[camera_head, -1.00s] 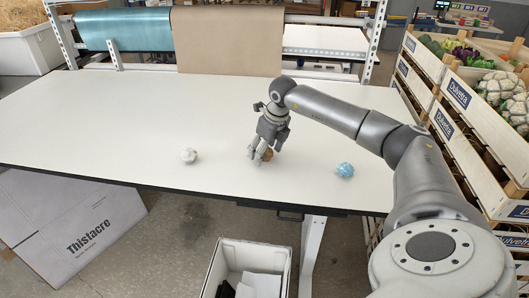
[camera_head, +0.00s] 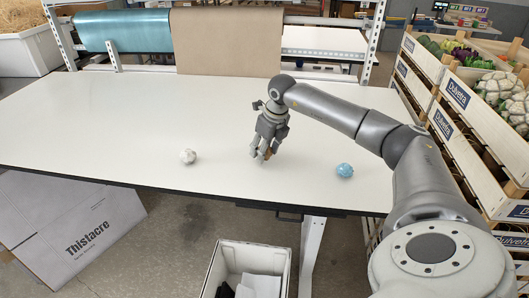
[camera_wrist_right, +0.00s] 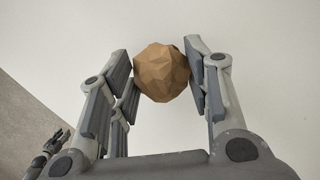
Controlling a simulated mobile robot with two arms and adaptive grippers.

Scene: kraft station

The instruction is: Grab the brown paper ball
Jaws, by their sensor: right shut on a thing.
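The brown paper ball (camera_wrist_right: 161,72) is a faceted, crumpled ball held between the fingers of my right gripper (camera_wrist_right: 160,80) in the right wrist view. In the head view my right gripper (camera_head: 262,154) points down over the white table near its front edge. The fingers hide most of the brown ball (camera_head: 268,153) there. I cannot tell whether the ball touches the table.
A white paper ball (camera_head: 188,156) lies on the table (camera_head: 120,120) to the left, and a blue one (camera_head: 345,170) to the right. An open white bin (camera_head: 287,262) stands below the front edge. Vegetable crates (camera_head: 470,130) stand at the right.

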